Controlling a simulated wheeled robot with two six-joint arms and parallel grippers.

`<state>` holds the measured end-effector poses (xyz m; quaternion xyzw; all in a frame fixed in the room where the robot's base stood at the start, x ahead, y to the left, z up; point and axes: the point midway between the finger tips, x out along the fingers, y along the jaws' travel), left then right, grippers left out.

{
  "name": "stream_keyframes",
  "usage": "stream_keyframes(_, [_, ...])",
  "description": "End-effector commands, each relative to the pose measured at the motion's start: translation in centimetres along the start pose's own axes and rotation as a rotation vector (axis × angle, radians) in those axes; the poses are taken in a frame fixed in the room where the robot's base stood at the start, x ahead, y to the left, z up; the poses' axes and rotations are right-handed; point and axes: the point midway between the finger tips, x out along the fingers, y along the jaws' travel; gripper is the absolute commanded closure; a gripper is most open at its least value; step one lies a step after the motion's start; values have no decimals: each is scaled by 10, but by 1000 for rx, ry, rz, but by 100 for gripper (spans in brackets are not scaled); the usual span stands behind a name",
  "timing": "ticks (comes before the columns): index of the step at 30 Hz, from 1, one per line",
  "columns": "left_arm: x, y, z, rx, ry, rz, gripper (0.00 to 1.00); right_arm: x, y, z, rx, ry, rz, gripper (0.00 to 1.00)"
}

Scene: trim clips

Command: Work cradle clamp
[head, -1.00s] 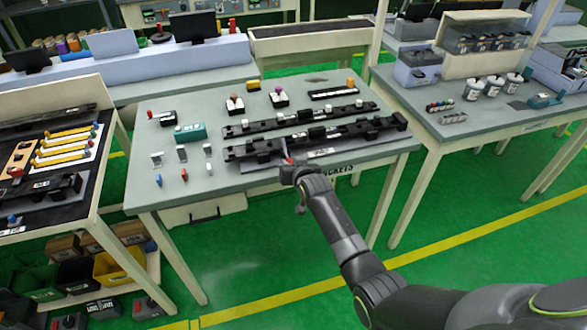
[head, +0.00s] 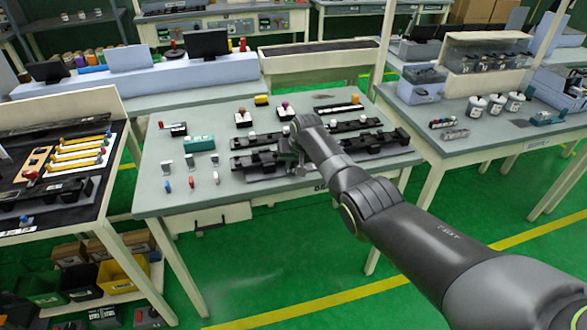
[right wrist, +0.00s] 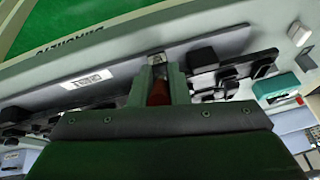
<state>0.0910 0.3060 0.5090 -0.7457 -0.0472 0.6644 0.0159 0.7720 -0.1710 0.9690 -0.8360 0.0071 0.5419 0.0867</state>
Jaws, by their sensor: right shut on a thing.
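The work cradle (head: 375,144) is a long black fixture on a grey base plate along the front of the middle table. My right arm reaches over it from the lower right. The right gripper (head: 297,163) is at the cradle's middle, its fingertips largely hidden behind the arm in the head view. In the right wrist view, my right gripper (right wrist: 158,84) is shut on a red clamp handle (right wrist: 158,94), which sits between the fingers. The cradle plate (right wrist: 210,46) shows beyond it there. The clamp's body is mostly hidden. My left gripper is not in view.
A second black rail (head: 352,125) lies behind the cradle. Small upright brackets (head: 191,161), coloured pegs (head: 192,182) and a teal box (head: 198,143) stand at left on the table.

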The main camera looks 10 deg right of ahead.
Motion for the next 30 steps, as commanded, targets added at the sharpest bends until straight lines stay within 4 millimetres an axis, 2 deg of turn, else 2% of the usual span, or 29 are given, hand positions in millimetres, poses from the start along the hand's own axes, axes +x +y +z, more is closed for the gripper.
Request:
stream_keyframes(9, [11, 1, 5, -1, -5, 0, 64, -1, 0, 0, 4, -66, 12, 100])
stream_keyframes(26, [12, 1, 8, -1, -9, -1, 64, -1, 0, 1, 5, -82, 15, 100])
stream_keyframes(27, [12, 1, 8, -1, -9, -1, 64, -1, 0, 1, 5, -82, 15, 82])
stream_keyframes(30, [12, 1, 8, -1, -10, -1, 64, -1, 0, 0, 5, -82, 15, 69])
